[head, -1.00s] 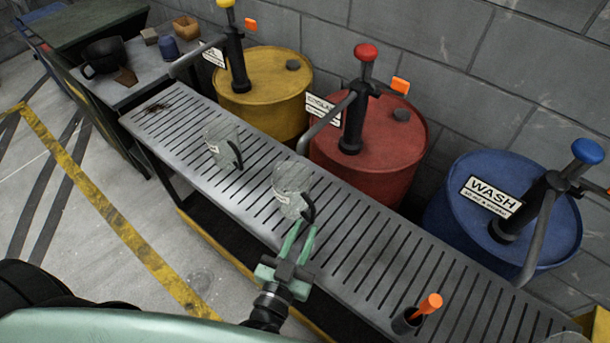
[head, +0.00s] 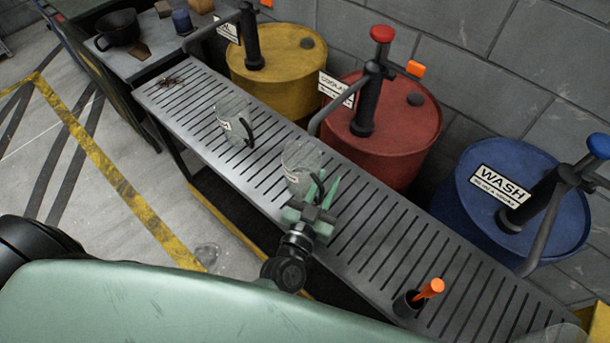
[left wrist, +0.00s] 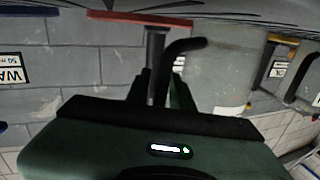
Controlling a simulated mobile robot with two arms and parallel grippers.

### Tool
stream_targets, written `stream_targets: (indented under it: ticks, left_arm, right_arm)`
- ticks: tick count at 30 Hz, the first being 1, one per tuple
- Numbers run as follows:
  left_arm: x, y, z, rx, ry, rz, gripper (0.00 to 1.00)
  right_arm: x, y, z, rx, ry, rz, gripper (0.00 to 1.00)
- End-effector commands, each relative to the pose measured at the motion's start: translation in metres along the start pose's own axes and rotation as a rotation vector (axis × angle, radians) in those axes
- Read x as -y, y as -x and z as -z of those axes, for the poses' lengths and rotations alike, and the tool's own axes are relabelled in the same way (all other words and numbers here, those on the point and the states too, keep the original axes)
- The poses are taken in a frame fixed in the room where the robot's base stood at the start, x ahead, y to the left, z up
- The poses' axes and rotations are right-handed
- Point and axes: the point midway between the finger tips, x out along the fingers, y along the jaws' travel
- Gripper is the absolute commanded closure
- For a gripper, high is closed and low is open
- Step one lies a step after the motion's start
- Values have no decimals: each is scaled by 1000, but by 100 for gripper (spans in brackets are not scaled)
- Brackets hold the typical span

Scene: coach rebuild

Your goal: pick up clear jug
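Two clear jugs with dark handles stand upright on the slatted bench (head: 390,255). The nearer clear jug (head: 300,158) has its handle towards the right. The other clear jug (head: 232,118) stands farther left. My left gripper (head: 324,186) is at the nearer jug's handle, its fingers apart. In the left wrist view, which looks upside down, the jug's pale body (left wrist: 222,75) is right of the fingers. Its dark handle (left wrist: 178,48) reaches between the open fingertips (left wrist: 160,82); contact cannot be told. My right gripper is not in view.
Yellow (head: 277,75), red (head: 395,125) and blue (head: 500,225) drums with pumps stand behind the bench. A dark cup with an orange-handled tool (head: 428,290) is at the bench's near right. A black mug (head: 118,28) sits on the left table. Bare slats lie right of the gripper.

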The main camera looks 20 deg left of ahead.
Motion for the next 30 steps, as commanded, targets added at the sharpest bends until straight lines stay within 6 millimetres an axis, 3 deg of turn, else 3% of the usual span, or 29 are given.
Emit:
stream_targets:
  ticks: [1,3,30]
  left_arm:
    - [0,0,0,0,0,0,86]
    - [0,0,0,0,0,0,100]
    - [0,0,0,-1,0,0,100]
  right_arm:
    - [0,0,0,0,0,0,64]
    - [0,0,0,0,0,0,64]
    - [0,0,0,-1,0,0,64]
